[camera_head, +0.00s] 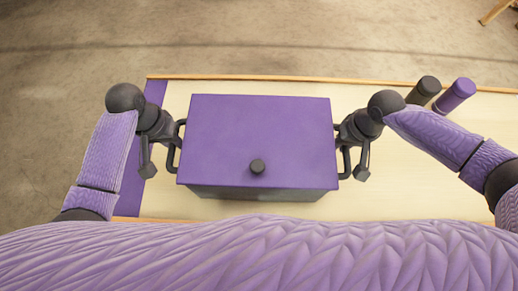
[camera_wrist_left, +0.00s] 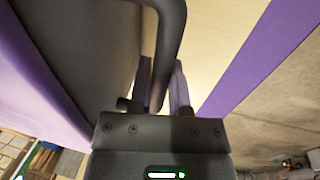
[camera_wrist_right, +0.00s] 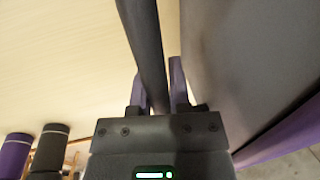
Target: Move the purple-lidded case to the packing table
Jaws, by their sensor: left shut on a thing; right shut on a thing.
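The purple-lidded case (camera_head: 260,130) has dark grey sides and a dark round knob on its lid. In the head view it is level between my two grippers, over the pale table (camera_head: 400,195); I cannot tell whether it touches the top. My left gripper (camera_head: 173,145) is shut on the case's left handle (camera_wrist_left: 172,50), a dark bar between its fingers in the left wrist view. My right gripper (camera_head: 343,148) is shut on the right handle (camera_wrist_right: 143,45), which shows between its fingers in the right wrist view.
A dark cylinder (camera_head: 424,90) and a purple cylinder (camera_head: 455,95) stand at the table's back right. A purple strip (camera_head: 131,190) runs along the table's left end. A wooden edge (camera_head: 300,79) borders the back. Bare floor lies beyond.

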